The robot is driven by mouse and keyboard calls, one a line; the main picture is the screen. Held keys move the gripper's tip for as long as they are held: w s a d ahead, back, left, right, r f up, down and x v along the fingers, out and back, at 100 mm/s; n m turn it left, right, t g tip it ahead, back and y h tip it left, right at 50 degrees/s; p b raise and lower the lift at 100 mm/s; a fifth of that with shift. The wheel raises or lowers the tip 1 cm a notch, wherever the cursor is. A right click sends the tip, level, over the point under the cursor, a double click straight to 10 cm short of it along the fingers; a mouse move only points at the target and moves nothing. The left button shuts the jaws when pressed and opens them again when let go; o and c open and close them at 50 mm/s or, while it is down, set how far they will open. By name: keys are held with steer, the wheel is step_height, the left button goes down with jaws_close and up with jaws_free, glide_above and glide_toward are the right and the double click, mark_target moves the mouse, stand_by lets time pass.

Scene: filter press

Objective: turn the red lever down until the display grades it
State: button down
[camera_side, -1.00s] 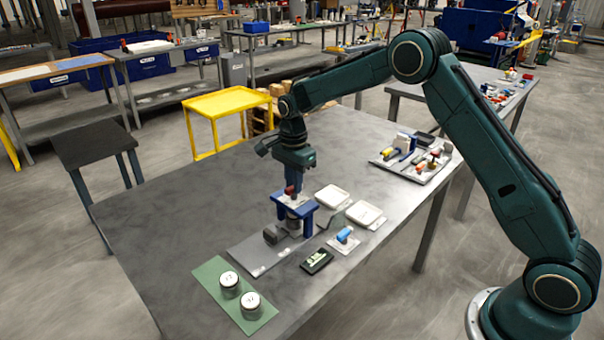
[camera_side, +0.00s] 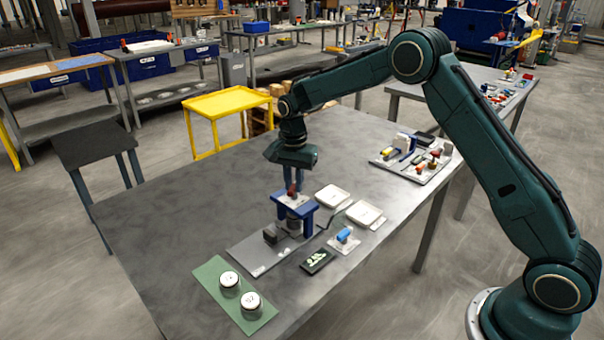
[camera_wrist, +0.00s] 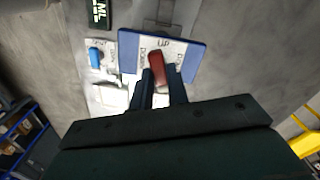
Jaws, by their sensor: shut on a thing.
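The red lever (camera_side: 292,189) stands on top of the blue press frame (camera_side: 306,218). In the wrist view the lever (camera_wrist: 157,68) sits between my finger tips, on a white plate marked UP at the far side and DOWN at both sides. Its red end is close to the UP mark. My gripper (camera_side: 292,184) is shut on the lever from above; it also shows in the wrist view (camera_wrist: 158,73). The display (camera_side: 317,261) is a small black box with green characters, too small to read surely; part of it shows in the wrist view (camera_wrist: 98,12).
A blue switch (camera_side: 345,235) on a white plate and two white trays (camera_side: 332,196) stand right of the press. A green mat (camera_side: 213,272) with two lidded jars lies at the front left. A parts board (camera_side: 420,176) is at the back right. The table's left side is clear.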

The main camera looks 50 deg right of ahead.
mark_target(294, 186)
steer(key=n, duration=0.6)
steer(key=shift+r+n, duration=0.1)
steer(key=shift+n, duration=0.2)
steer(key=n, duration=0.6)
steer(key=shift+n, duration=0.4)
steer(key=c, duration=1.4)
jaws_free()
steer(key=shift+o, duration=0.2)
step_height(294, 186, up, 14)
